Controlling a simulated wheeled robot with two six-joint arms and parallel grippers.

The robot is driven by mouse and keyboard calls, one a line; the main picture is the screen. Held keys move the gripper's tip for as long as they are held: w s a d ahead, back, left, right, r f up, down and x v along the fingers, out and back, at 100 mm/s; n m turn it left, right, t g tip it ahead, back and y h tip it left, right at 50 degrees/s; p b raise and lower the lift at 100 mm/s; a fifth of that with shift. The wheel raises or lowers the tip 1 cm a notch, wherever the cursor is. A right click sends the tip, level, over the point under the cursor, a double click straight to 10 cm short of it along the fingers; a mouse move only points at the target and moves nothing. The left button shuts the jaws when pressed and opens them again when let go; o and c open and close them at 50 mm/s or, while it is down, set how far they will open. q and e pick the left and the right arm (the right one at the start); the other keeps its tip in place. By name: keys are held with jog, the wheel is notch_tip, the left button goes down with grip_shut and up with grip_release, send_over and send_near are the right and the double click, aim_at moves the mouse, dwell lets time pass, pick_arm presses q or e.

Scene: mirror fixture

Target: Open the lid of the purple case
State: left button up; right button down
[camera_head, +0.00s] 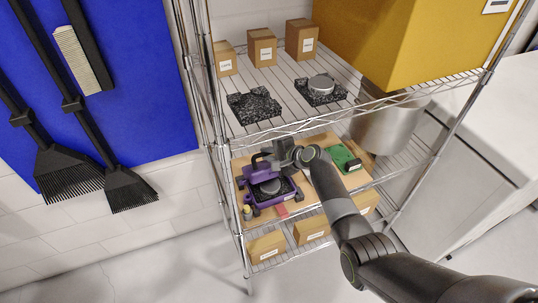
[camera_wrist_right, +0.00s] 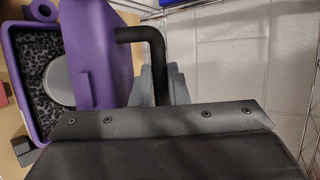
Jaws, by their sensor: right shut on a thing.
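The purple case (camera_head: 252,199) stands on the wooden board of the middle shelf. Its inside shows dark speckled lining and a round silver disc (camera_head: 270,186). The purple lid (camera_wrist_right: 100,60) stands raised at the back of the case, clear of the lining. A black bent handle (camera_wrist_right: 152,45) sticks out from the lid. My right gripper (camera_head: 281,156) is at the back of the case, shut on the handle; its grey fingers (camera_wrist_right: 165,86) are partly hidden behind the handle and my wrist. My left gripper is out of view.
A green item (camera_head: 345,158) lies right of my right gripper. The upper wire shelf holds small cardboard boxes (camera_head: 262,47), speckled foam pieces (camera_head: 254,107) and a big yellow box (camera_head: 400,40). A metal pot (camera_head: 388,130) stands at right. Shelf posts and wire edges surround the arm.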

jog(key=shift+r, duration=0.15)
jog(key=c, duration=1.4)
grip_release()
jog(key=v, duration=1.7)
jog(key=shift+s, duration=0.3)
jog(key=shift+d, duration=0.15)
